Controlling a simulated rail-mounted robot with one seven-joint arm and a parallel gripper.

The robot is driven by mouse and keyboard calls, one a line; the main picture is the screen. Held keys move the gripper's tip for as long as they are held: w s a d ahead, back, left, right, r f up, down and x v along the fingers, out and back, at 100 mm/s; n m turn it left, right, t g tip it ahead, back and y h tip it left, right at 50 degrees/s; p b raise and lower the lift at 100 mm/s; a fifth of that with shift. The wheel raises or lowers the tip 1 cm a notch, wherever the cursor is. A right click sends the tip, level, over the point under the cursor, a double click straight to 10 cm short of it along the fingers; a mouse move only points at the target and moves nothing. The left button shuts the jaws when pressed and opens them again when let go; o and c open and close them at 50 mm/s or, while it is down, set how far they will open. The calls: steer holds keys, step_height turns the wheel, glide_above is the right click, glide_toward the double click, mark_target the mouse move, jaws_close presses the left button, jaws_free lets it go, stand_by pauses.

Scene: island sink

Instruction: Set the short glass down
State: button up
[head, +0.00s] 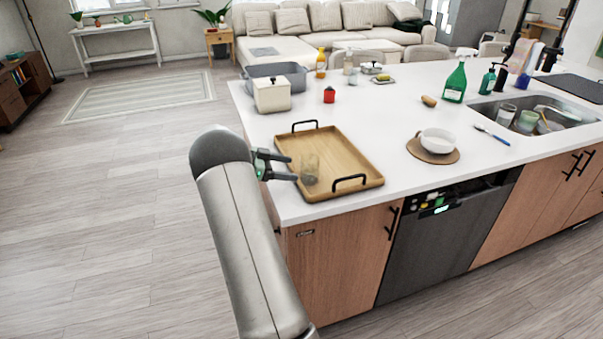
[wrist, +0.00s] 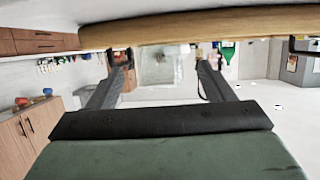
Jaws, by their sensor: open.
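The short glass (head: 310,168) is clear and stands upright on the wooden tray (head: 345,150), near its left end. My gripper (head: 292,167) is at the left edge of the tray with its fingers pointing at the glass. In the wrist view, which is upside down, the glass (wrist: 158,66) shows between the two spread fingers, with gaps at its sides. My gripper (wrist: 161,60) is open there, and the tray's edge (wrist: 190,27) runs across the top of the picture.
The tray has black handles (head: 350,182). The sink (head: 540,112) holds dishes. The counter between tray and bowl is clear.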

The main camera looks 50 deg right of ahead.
steer(key=v, duration=0.4)
steer(key=shift+w+a+r, duration=0.1)
steer(key=shift+w+a, duration=0.05)
steer(key=shift+a, duration=0.05)
steer(key=w+a+r+n+t+h, duration=0.3)
steer(key=w+a+r+n+t, duration=0.55)
steer(key=w+r+t, duration=0.55)
steer(key=a+n+t+y, duration=0.7)
steer(key=a+n+y, duration=0.1)
steer(key=a, duration=0.9)
steer(key=s+a+f+n+g+y, duration=0.3)
steer(key=s+a+f+y, duration=0.1)
steer(key=s+a, duration=0.45)
steer(key=s+a+f+n+g+y, duration=0.2)
steer(key=s+a+f+n+y, duration=0.15)
steer(key=s+a, duration=0.45)
steer(key=s+f+n+g+h, duration=0.1)
steer(key=s+f+g, duration=0.2)
steer(key=s, duration=0.7)
steer(key=s+a+f+n+g, duration=0.1)
steer(key=s+f+n+g, duration=0.1)
steer(key=s, duration=0.8)
steer(key=shift+s+a+f+g+h, duration=0.35)
steer(key=shift+f+g, duration=0.2)
steer(key=shift+g, duration=0.35)
